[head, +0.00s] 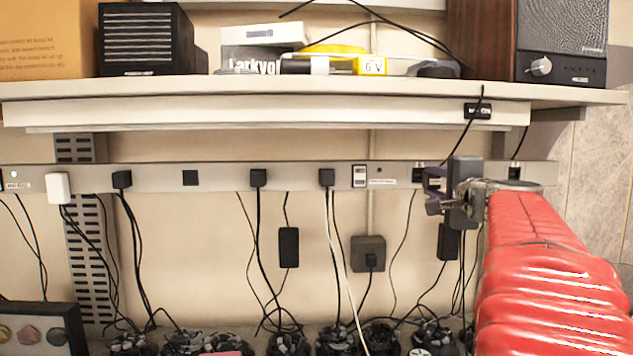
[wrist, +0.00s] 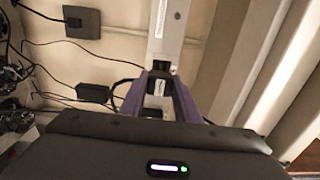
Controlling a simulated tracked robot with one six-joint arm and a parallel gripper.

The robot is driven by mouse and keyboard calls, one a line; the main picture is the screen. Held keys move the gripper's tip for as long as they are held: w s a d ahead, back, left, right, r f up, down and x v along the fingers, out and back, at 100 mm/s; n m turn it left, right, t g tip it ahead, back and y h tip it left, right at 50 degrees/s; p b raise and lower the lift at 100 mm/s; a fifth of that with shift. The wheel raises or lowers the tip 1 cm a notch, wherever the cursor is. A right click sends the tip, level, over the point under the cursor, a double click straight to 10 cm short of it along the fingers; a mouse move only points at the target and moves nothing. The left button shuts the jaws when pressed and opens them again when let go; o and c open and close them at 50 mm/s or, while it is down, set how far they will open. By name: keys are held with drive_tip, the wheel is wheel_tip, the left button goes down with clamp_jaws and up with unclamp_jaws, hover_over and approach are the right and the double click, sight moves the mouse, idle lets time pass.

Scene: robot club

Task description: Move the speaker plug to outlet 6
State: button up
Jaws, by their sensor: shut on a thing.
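My gripper (head: 432,190) is at the right part of the long grey outlet strip (head: 220,179). In the wrist view its two purple fingers (wrist: 158,100) are shut on a small black plug (wrist: 157,88) with a pale label, taken to be the speaker plug. A dark square outlet (head: 418,174) shows just left of the gripper. A dark square on the strip also shows just beyond the plug in the wrist view (wrist: 160,66). I cannot tell whether the held plug touches the strip. In the head view the gripper mostly hides the plug.
Several plugs sit in the strip, including a white one (head: 58,187) and black ones (head: 258,177). An empty-looking dark outlet (head: 190,177) lies between them. The shelf (head: 300,92) overhangs above, bearing a speaker (head: 563,45). Cords and adapters (head: 289,247) hang below.

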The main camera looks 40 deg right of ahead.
sight(424, 178)
drive_tip(key=shift+x, duration=1.75)
drive_tip(key=shift+w+d, duration=0.3)
drive_tip(key=shift+w, duration=0.35)
idle(2.6)
drive_tip(key=o, duration=1.2)
drive_tip(key=shift+o, duration=0.2)
drive_tip(key=v, duration=1.3)
drive_tip(key=shift+s+a, duration=0.15)
drive_tip(key=shift+s, duration=0.15)
drive_tip(key=shift+f, duration=0.1)
